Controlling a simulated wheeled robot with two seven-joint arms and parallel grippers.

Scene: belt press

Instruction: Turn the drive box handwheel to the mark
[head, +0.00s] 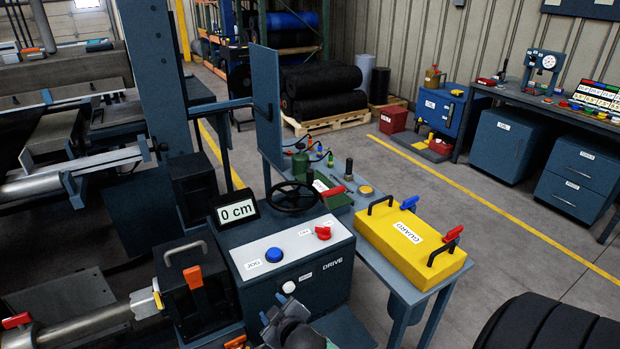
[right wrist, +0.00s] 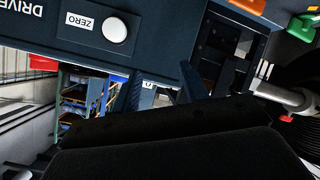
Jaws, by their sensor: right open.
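The drive box (head: 318,280) stands in the middle of the head view, with its "DRIVE" label on the front. The black handwheel (head: 295,197) lies at the back of its top, beside a display (head: 236,210) reading "0 cm". I cannot make out a mark on the wheel. A blue JOG button (head: 274,254) and a red switch (head: 323,232) sit on the white top panel. A white ZERO button (head: 288,287) is on the front; it also shows in the right wrist view (right wrist: 115,30). My right gripper (head: 272,322) is open and empty, low before the box, away from the handwheel. My left gripper is out of view.
A yellow guard (head: 412,238) with black handles lies on the side table right of the box. An orange-handled clamp (head: 194,277) and rollers are at the left. A black roll (head: 550,325) is at the lower right. Grey floor lies open beyond the table.

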